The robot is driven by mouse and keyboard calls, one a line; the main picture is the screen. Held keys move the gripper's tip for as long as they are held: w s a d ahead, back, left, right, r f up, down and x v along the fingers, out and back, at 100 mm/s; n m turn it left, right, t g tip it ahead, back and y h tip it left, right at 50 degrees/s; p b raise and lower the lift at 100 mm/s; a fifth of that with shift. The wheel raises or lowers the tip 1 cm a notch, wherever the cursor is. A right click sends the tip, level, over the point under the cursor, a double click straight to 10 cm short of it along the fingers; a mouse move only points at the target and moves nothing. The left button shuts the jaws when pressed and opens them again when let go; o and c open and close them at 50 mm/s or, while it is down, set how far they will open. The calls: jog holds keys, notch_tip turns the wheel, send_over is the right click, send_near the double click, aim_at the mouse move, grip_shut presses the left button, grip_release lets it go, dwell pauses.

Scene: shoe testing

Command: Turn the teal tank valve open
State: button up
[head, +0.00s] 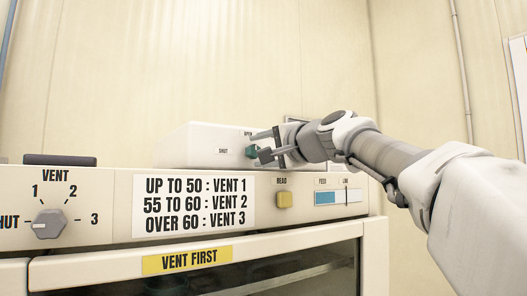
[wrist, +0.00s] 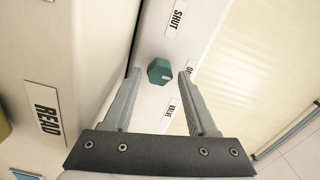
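The teal tank valve (head: 252,151) is a small knob on the front of a white box (head: 192,143). In the wrist view the teal valve (wrist: 160,71) is a faceted knob with a pale mark, near labels reading SHUT (wrist: 175,18) and VALVE (wrist: 170,114). An OPEN label is partly hidden by a finger. My gripper (head: 268,143) is at the valve in the head view. In the wrist view my gripper (wrist: 160,73) is open, with its fingertips on either side of the knob. I cannot tell whether they touch it.
Below the box stands a cream machine with a grey VENT dial (head: 48,224), pointing toward SHUT, and a yellow READ button (head: 284,200). A vent instruction sign (head: 194,205) and a gauge (head: 338,197) are on its panel. A dark block (head: 60,160) lies on top.

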jog(key=shift+o, duration=0.6)
jog(key=shift+s+d+f, duration=0.1)
jog(key=shift+s, duration=0.1)
jog(key=b+v, duration=0.6)
jog(key=v, duration=1.1)
jog(key=s+d+f+n+g+h, duration=0.1)
jog(key=s+f+n+g+h, duration=0.15)
jog(key=f, duration=1.05)
jog(key=s+f+n+g+h, duration=0.1)
jog(key=s+f+g+h, duration=0.2)
jog(key=f, duration=1.1)
jog(key=s+d+f+n+g+h, duration=0.2)
jog(key=s+f, duration=0.4)
jog(key=f, duration=0.5)
jog(key=s+d+f+n+g+h, duration=0.2)
jog(key=s+f, duration=0.4)
jog(key=f, duration=0.6)
jog(key=shift+s+d+f+n, duration=0.2)
jog(key=shift+d+f+n, duration=0.1)
jog(key=shift+d+n, duration=0.25)
